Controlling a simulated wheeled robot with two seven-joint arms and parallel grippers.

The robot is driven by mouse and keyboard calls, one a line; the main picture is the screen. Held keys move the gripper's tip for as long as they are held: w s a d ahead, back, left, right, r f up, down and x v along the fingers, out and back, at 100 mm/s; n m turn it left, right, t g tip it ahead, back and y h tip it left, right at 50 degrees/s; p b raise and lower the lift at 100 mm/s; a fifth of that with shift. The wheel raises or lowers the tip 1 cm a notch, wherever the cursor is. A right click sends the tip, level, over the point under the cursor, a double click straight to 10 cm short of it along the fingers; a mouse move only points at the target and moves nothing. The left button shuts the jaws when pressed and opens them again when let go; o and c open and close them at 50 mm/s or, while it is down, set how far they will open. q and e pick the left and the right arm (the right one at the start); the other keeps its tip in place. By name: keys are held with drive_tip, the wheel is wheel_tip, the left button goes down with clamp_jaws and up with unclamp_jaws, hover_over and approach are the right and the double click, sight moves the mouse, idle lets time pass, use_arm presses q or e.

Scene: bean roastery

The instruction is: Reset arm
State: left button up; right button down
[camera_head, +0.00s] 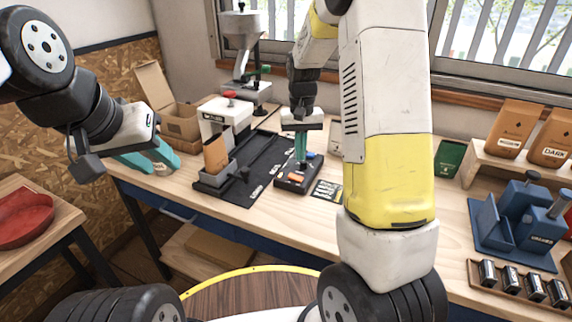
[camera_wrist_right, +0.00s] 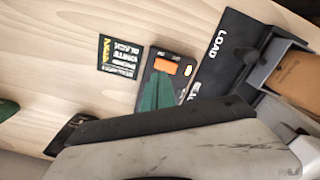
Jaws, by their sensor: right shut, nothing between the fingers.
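My right gripper (camera_head: 301,160) points down with its teal fingers together and empty, over the small black control box (camera_head: 298,175) on the bench. In the right wrist view its shut fingers (camera_wrist_right: 158,90) overlap the box, just below an orange button (camera_wrist_right: 165,66). I cannot tell whether the tips touch the box.
A black mat (camera_head: 262,160) carries a white machine (camera_head: 224,112) with a brown bag (camera_head: 216,155) in its grey holder. A grinder (camera_head: 242,50) and open carton (camera_head: 180,122) stand behind. A blue press (camera_head: 512,225) and a rack of small canisters (camera_head: 515,289) are right.

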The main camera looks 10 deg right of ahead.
drive_tip(key=s+a+r+t+y, duration=0.1)
drive_tip(key=s+r+t+y, duration=0.15)
drive_tip(key=s+r, duration=0.95)
drive_tip(key=s+a+r+n+t, duration=0.1)
drive_tip(key=s+r+t, duration=0.2)
drive_tip(key=s, duration=0.9)
drive_tip(key=shift+s+r+t, duration=0.15)
drive_tip(key=shift+r+t, duration=0.2)
drive_tip(key=shift+r, duration=0.6)
